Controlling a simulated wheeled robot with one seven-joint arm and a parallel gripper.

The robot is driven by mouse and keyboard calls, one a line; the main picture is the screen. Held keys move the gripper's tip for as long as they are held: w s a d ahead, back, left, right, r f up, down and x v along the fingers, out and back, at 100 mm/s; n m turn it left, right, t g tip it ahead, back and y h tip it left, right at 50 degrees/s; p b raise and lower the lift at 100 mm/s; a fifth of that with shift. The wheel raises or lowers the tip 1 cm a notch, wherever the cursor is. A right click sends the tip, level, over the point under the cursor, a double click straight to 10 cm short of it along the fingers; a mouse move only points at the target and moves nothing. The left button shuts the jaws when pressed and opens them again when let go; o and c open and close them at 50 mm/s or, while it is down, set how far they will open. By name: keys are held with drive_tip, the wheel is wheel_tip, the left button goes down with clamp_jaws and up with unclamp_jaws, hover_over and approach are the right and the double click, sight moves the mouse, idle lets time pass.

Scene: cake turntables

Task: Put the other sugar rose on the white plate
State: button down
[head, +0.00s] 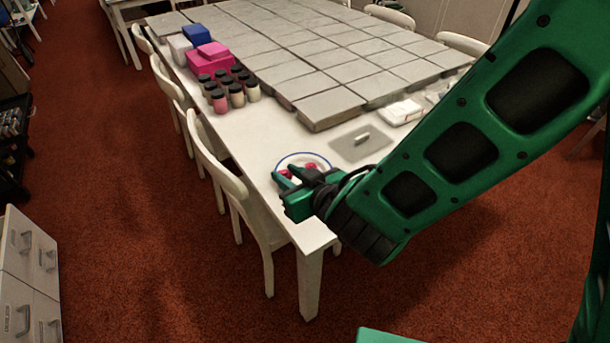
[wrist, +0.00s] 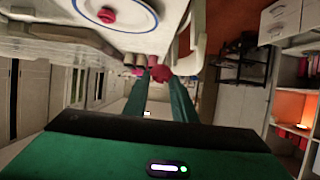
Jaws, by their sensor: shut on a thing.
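The white plate (head: 300,155) with a blue rim is near the table's front corner, partly behind my gripper in the head view. It also shows at the top of the wrist view (wrist: 130,17). One pinkish-red sugar rose (head: 311,167) lies on the plate; it shows there in the wrist view (wrist: 106,15) too. My gripper (head: 287,175) is shut on the other sugar rose (head: 285,173), which shows between the fingertips in the wrist view (wrist: 160,73). The held rose is beside the plate's near left edge in the head view. Its exact height is unclear.
Several small jars (head: 221,103) stand by the table's left edge, with pink (head: 209,60) and blue (head: 197,32) boxes behind. A grey mat (head: 348,147) with a small light object lies beyond the plate. Grey slabs (head: 330,108) cover the back. White chairs (head: 228,175) line the left side.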

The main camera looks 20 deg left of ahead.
drive_tip(key=shift+a, duration=0.2)
hover_over(300, 182)
wheel_tip(300, 182, down, 7)
drive_tip(key=shift+r, duration=0.1)
drive_tip(key=shift+f, duration=2.1)
drive_tip(key=c, duration=1.7)
unclamp_jaws()
drive_tip(key=shift+c, duration=0.2)
